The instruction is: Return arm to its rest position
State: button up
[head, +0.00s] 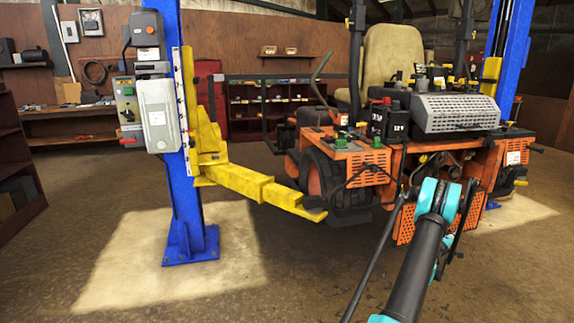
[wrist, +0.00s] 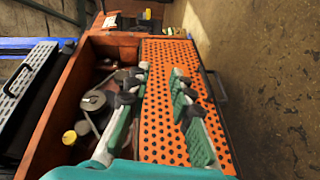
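My arm reaches up from the bottom right of the head view toward the orange mower (head: 360,178). Its dark tube ends in a teal joint in front of the mower's rear. I cannot make out the fingertips there. In the wrist view my gripper (wrist: 161,72) is open, with two teal-and-grey fingers apart and nothing between them. Behind the fingers lies an orange perforated panel (wrist: 165,100) of the mower. An open bay with pulleys and metal parts (wrist: 95,100) shows left of the fingers. I cannot tell whether the fingers touch the panel.
A blue lift post (head: 185,200) with control boxes stands left of the mower. Its yellow lift arm (head: 250,183) reaches toward the mower's wheel. Another blue post (head: 512,55) stands at right. Shelves (head: 18,165) line the left edge. Open floor (head: 290,270) lies in front.

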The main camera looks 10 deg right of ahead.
jog(key=w+a+r+m+y, duration=0.1)
jog(key=w+a+r+m, duration=0.1)
jog(key=a+r, duration=0.65)
jog(key=s+a+r+m+y, duration=0.1)
jog(key=s+a+r+y, duration=0.15)
jog(key=a, duration=0.65)
jog(key=s+a+r+m+g+y, duration=0.1)
jog(key=a+r, duration=0.2)
jog(key=a, duration=0.6)
jog(key=s+a+r+y, duration=0.2)
jog(key=a+r, duration=0.1)
jog(key=a, duration=0.6)
jog(key=s+a+f+g+y, duration=0.1)
jog(key=s+a+f+y, duration=0.1)
jog(key=s+a, duration=0.8)
jog(key=s+a+f+g+y, duration=0.1)
jog(key=s+a+f+y, duration=0.1)
jog(key=s+a, duration=0.7)
jog(key=s+a+f+y, duration=0.2)
jog(key=s+a+y, duration=0.2)
jog(key=s+a, duration=0.6)
jog(key=a, duration=0.3)
jog(key=shift+s+g, duration=0.3)
jog(key=shift+g, duration=0.1)
jog(key=shift+y, duration=0.25)
